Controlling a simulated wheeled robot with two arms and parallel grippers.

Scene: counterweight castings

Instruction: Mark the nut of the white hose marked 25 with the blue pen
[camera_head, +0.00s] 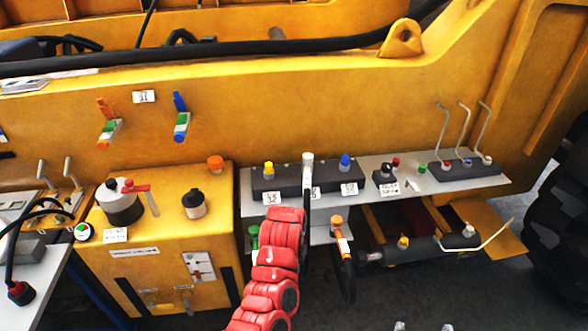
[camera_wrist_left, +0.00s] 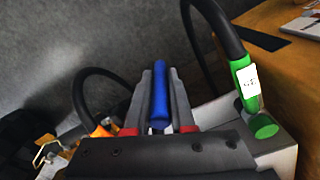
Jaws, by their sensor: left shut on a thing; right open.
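The blue pen (camera_wrist_left: 159,95) is between the fingers of my left gripper (camera_wrist_left: 158,105), pointing away from the wrist. In the head view my red left arm hides this gripper and the pen. A white-topped upright piece (camera_head: 308,158) stands just beyond the arm; its lower part is partly covered, and I cannot tell whether it is the white hose. No label reading 25 can be made out. A green hose fitting (camera_wrist_left: 245,85) with a partly readable tag is right of the left gripper. My right gripper (camera_head: 423,327) is open at the bottom edge, only its fingertips showing.
An orange hose fitting (camera_head: 337,228) hangs beside the arm, below the grey shelf (camera_head: 425,186). The shelf bears dark blocks with coloured caps and bent levers. A yellow cabinet (camera_head: 160,250) stands left. A dark cylinder (camera_head: 425,248) lies below the shelf; floor is clear at lower right.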

